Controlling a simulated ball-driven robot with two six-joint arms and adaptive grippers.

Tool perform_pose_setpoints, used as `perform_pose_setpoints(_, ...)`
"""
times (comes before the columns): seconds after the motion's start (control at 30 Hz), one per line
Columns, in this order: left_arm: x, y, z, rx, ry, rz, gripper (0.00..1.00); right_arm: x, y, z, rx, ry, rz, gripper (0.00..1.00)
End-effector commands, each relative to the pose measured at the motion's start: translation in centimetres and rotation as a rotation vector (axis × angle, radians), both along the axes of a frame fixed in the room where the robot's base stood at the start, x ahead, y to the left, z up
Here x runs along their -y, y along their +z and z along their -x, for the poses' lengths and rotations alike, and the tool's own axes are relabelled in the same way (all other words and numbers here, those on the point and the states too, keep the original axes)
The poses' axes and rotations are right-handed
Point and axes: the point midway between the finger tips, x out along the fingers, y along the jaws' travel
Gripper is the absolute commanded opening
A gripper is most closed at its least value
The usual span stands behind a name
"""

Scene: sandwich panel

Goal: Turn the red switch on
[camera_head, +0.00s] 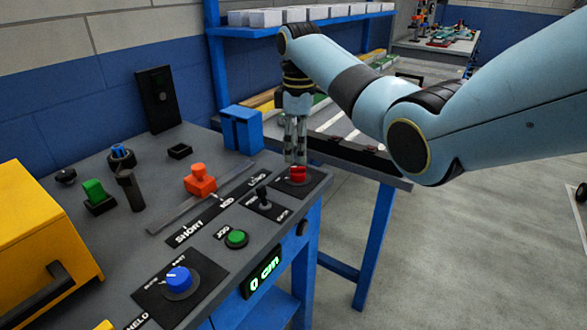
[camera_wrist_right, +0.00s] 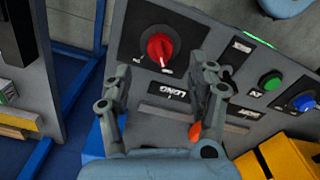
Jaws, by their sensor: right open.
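The red switch (camera_head: 298,174) is a rotary knob on a dark plate at the far right corner of the grey panel. It also shows in the right wrist view (camera_wrist_right: 159,47), beyond the space between my fingertips. My right gripper (camera_head: 296,155) points down just above the red switch, with its fingers open and nothing between them. In the right wrist view the two fingers (camera_wrist_right: 163,76) stand wide apart, short of the knob. I cannot tell whether they touch it. My left gripper is not in view.
Nearby on the panel (camera_head: 128,240) are a black toggle (camera_head: 263,197), a green button (camera_head: 236,239), a blue knob (camera_head: 178,279) and an orange slider handle (camera_head: 200,179). A blue block (camera_head: 242,129) stands behind the switch. A yellow box (camera_head: 40,240) stands at left. Open floor lies right.

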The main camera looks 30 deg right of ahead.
Motion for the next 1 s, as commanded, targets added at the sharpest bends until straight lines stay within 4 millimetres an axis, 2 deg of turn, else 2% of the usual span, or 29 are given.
perform_pose_setpoints(0.1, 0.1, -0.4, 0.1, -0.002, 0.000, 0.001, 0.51, -0.1, -2.7, 0.1, -0.004, -0.001, 0.000, 0.58)
perform_pose_setpoints(0.3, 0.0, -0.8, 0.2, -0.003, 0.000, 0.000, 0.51, -0.1, -5.5, 0.1, -0.003, 0.000, 0.000, 0.58)
perform_pose_setpoints(0.43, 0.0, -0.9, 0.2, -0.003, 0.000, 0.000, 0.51, -0.1, -6.2, 0.1, -0.001, 0.000, 0.000, 0.58)
perform_pose_setpoints(0.7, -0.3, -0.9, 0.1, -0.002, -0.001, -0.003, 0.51, -0.1, -6.2, 0.0, 0.000, 0.000, 0.000, 0.58)
perform_pose_setpoints(1.0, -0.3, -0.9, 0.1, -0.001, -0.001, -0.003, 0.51, 0.0, -6.2, 0.1, 0.000, -0.001, 0.000, 0.19)
